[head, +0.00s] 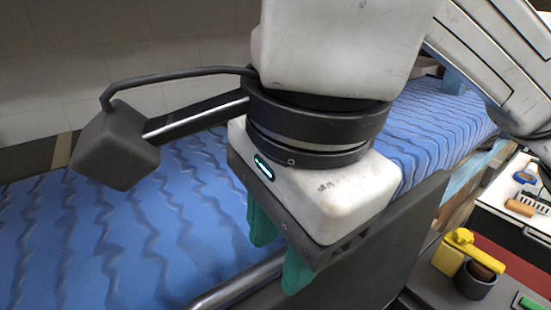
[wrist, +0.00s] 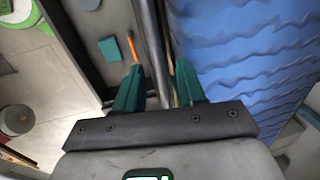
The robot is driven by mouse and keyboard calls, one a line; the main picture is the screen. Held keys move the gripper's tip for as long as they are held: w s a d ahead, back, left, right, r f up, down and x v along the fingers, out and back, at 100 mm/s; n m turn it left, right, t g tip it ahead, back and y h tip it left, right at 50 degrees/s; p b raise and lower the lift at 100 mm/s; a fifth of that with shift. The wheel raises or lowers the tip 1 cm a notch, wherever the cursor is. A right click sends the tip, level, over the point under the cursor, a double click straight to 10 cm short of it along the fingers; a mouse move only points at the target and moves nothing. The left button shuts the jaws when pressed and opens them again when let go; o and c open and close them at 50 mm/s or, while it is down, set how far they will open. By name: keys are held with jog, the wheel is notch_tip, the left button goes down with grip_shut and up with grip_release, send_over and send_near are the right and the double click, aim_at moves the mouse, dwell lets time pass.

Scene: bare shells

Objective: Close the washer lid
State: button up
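My gripper (head: 280,252) points down beside a bed-like surface, its two green fingers apart. In the wrist view, my gripper (wrist: 157,78) is open, with a thin metal rail (wrist: 152,45) running between the fingers; I cannot tell whether they touch it. In the head view, the rail (head: 236,287) runs below the fingers along the edge of a dark grey panel (head: 372,262). I cannot make out a washer or its lid for certain in either view.
A blue wavy-patterned mattress (head: 130,240) fills the left; it is at right in the wrist view (wrist: 245,60). A yellow object (head: 459,252) stands on a grey surface at right.

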jog(key=shift+f, duration=0.1)
grip_shut()
dwell(0.3)
dwell(0.4)
